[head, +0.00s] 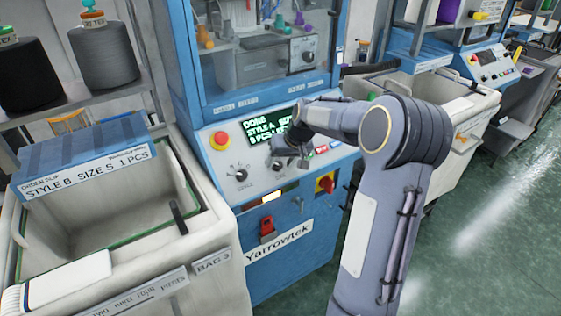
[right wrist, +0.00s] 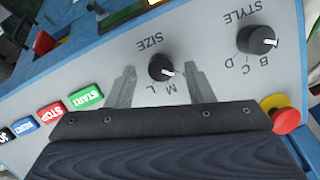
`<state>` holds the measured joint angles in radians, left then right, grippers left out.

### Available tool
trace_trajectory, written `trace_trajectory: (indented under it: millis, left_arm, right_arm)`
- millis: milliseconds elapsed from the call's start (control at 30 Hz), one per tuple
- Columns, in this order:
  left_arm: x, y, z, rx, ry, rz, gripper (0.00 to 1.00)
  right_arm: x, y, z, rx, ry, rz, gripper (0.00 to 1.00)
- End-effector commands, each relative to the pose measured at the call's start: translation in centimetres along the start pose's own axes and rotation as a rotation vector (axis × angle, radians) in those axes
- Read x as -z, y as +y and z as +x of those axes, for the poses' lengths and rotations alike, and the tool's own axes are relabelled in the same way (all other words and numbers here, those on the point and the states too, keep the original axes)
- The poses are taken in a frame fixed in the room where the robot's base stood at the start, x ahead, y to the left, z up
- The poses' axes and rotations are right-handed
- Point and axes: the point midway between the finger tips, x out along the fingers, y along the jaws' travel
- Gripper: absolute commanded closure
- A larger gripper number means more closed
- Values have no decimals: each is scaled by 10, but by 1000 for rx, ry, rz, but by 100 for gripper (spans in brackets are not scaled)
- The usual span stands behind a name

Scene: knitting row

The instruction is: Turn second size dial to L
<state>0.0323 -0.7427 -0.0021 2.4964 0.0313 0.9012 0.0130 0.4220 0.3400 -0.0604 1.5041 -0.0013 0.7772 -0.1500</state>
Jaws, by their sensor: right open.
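The size dial (right wrist: 161,68) is a black knob on the pale panel, labelled SIZE, with M and L upside down below it in the right wrist view. Its white mark points right and slightly down, toward the right-hand finger and away from the L. My right gripper (right wrist: 160,72) is open, one finger on each side of the knob; whether they touch it I cannot tell. In the head view my right gripper (head: 292,157) is at the panel, and my arm covers part of it. The style dial (right wrist: 257,40) is to the right in the wrist view. My left gripper is not in view.
Red emergency buttons (head: 221,141) (right wrist: 286,119) and the green START button (right wrist: 86,97) are on the panel. The display (head: 270,125) is partly covered by my arm. A red-yellow switch (head: 326,183) sits below. Bins (head: 190,258) (head: 480,105) stand on both sides.

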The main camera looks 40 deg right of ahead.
Motion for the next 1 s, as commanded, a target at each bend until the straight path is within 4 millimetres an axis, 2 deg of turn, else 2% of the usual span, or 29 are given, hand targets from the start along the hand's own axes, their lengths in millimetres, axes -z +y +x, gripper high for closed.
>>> trace_trajectory:
  millis: [133, 367, 733, 1000]
  left_arm:
    - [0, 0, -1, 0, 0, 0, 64]
    - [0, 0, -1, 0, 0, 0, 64]
    - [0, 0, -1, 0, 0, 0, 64]
    - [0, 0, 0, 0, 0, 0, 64]
  right_arm:
    - [0, 0, 9, 0, -1, 0, 52]
    - [0, 0, 10, 1, 0, 0, 52]
    - [0, 0, 9, 1, 0, 0, 97]
    - [0, 0, 10, 9, 1, 28, 97]
